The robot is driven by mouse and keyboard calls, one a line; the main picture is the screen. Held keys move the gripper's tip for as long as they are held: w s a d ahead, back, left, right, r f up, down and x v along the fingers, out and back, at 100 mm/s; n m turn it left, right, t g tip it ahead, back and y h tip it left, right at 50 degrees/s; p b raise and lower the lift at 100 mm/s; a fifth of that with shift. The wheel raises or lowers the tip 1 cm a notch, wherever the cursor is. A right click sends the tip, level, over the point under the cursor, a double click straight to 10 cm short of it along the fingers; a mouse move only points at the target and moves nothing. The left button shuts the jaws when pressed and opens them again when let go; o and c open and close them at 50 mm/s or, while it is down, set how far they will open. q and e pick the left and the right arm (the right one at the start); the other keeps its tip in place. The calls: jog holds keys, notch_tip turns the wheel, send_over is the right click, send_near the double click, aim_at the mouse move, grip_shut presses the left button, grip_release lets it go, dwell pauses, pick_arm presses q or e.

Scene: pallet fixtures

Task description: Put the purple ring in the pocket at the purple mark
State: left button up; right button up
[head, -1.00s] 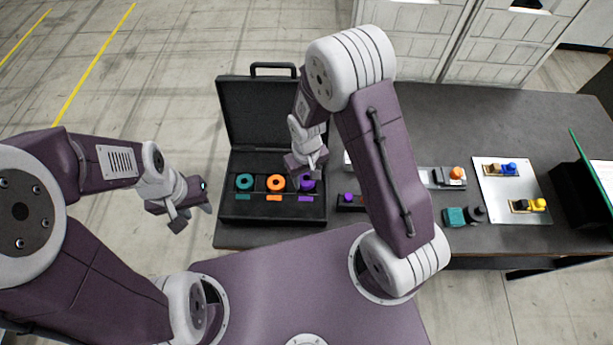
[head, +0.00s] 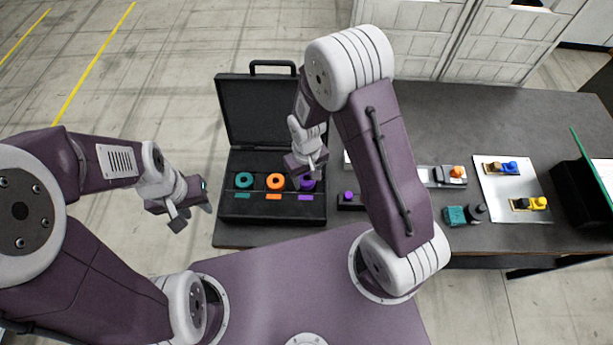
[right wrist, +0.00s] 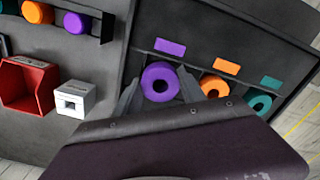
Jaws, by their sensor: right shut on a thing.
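The purple ring (right wrist: 159,84) is between the fingers of my right gripper (right wrist: 158,92) in the right wrist view. It is at the right end of the row in the black case, in line with the purple mark (right wrist: 170,46). In the head view the ring (head: 308,184) is partly hidden by my right gripper (head: 306,172), and the purple mark (head: 306,198) lies just in front. I cannot tell how deep the ring sits. My left gripper (head: 184,217) is open and empty, left of the case.
An orange ring (head: 276,181) and a teal ring (head: 243,180) sit in the case (head: 238,212), by their own marks. Its lid (head: 262,112) stands open behind. A red bin (right wrist: 27,84) and a pale block (right wrist: 79,100) are beside the case. A metal plate (head: 510,203) lies farther right.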

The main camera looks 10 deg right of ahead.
jog(key=shift+f, duration=0.4)
jog(key=o, duration=2)
jog(key=shift+r, duration=0.15)
notch_tip(320, 180, up, 9)
jog(key=p, duration=0.7)
jog(key=shift+p, duration=0.35)
